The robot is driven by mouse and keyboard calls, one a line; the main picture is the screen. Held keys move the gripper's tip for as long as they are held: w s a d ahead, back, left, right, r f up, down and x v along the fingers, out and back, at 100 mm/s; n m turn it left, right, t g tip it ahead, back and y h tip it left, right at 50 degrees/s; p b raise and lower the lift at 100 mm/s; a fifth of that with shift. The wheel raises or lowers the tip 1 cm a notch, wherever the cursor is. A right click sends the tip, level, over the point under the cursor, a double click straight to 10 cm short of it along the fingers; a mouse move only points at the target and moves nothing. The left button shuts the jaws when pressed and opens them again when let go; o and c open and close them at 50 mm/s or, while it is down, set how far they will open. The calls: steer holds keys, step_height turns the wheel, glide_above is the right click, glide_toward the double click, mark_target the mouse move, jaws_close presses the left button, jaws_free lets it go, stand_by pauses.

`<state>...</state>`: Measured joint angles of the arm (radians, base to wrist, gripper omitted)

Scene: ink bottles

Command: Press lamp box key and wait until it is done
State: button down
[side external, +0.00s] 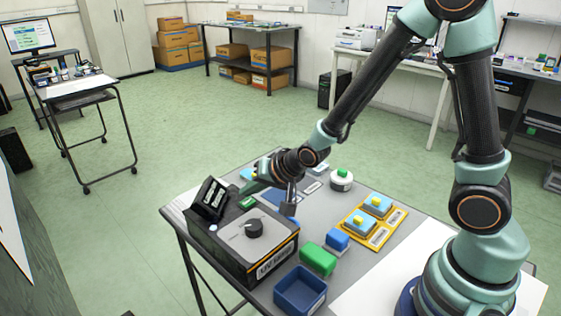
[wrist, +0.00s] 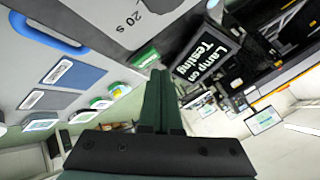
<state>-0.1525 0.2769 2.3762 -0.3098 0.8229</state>
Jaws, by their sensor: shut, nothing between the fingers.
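The lamp box (side external: 270,262) is a dark box with a grey top and a black knob (side external: 254,229), standing at the left of the table. Its tilted screen (side external: 210,198) reads "Lamp on Testing" in the wrist view (wrist: 205,57). A green key (side external: 247,203) sits on the box near the screen; it also shows in the wrist view (wrist: 145,57), just beyond my fingertips. My gripper (side external: 246,190) is shut and empty, its tips close over the key. I cannot tell whether they touch it.
A blue tray (side external: 301,308), a green block (side external: 318,260) and a blue block (side external: 337,239) are at the table's front. A yellow tray (side external: 379,240) holds light-blue pieces at the right. A white round button with a green top (side external: 341,180) stands behind.

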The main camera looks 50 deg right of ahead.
mark_target(252, 207)
steer(key=shift+r, duration=0.1)
steer(key=shift+r, duration=2.45)
steer(key=s+d+r+n+g, duration=0.1)
steer(key=s+d+r+n, duration=0.1)
steer(key=s, duration=0.3)
steer(key=s+d+r+n+g+h, duration=0.1)
steer(key=s+d+r+n, duration=0.1)
steer(key=s+r+n, duration=0.1)
steer(key=s+d+r+n+g, duration=0.1)
steer(key=s+d+r+n, duration=0.1)
steer(key=s+r, duration=0.3)
steer(key=s, duration=0.3)
steer(key=shift+d+n, duration=0.3)
steer(key=shift+d, duration=0.1)
stand_by(0.5)
